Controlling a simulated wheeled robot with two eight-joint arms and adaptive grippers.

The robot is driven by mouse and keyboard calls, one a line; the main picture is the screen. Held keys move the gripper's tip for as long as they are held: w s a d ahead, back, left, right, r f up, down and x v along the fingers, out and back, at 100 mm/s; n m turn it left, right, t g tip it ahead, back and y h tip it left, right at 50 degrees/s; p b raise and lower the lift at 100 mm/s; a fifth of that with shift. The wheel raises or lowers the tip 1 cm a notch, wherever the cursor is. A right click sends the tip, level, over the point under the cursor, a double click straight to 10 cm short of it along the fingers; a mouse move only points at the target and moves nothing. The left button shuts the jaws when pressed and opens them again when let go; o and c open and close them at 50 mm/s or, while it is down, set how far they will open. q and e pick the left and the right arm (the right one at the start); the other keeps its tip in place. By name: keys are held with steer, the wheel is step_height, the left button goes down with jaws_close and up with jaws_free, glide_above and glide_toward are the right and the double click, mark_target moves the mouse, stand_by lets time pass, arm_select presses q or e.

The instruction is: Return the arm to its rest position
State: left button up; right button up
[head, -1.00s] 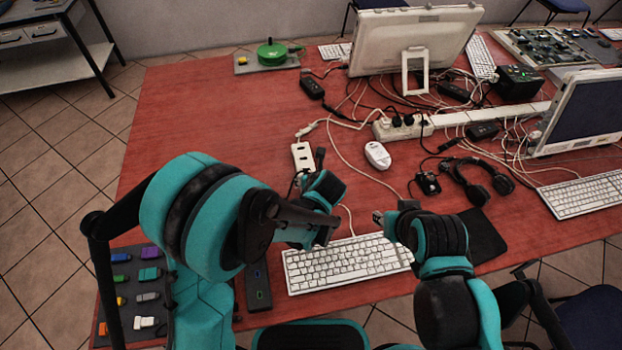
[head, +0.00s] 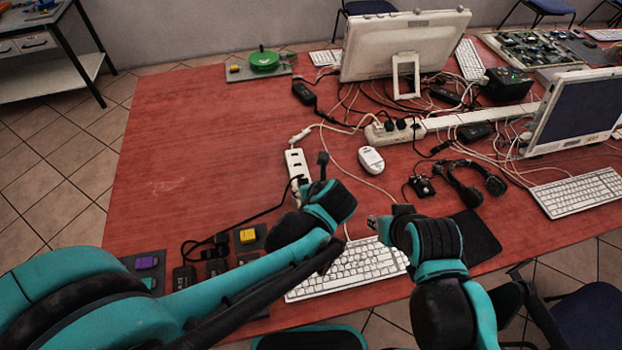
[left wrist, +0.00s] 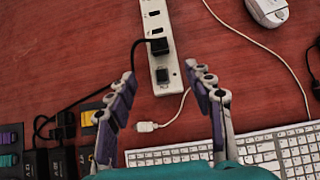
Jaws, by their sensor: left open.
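My left gripper (head: 312,174) is in the middle of the head view, beside the white power strip (head: 296,163). In the left wrist view its two fingers (left wrist: 162,74) are spread with nothing between them but table and part of the strip (left wrist: 158,40). A black plug (left wrist: 160,46) sits in the strip, and its cable runs left, clear of the fingers. My left arm stretches low across the lower left of the head view. My right gripper (head: 388,214) is above the keyboard's right end; its finger opening is unclear.
A white keyboard (head: 350,270) lies below both grippers. A white mouse (head: 371,160) and black headphones (head: 470,184) lie to the right. Black adapters (head: 215,262) and a yellow block (head: 247,236) are near my left arm. Cables and monitors fill the back right.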

arm_select(q)
steer(key=shift+r, duration=0.1)
steer(key=s+a+r+n, duration=0.1)
steer(key=s+a+n, duration=0.3)
steer(key=n, duration=0.7)
steer(key=s+a+r+n+h, duration=0.1)
steer(key=s+a+n, duration=0.3)
steer(key=a+n, duration=0.5)
steer(key=s+a+r+n, duration=0.2)
steer(key=s+a+n, duration=0.2)
steer(key=n, duration=0.9)
steer(key=a, duration=0.3)
steer(key=shift+s+r+n+g+h, duration=0.4)
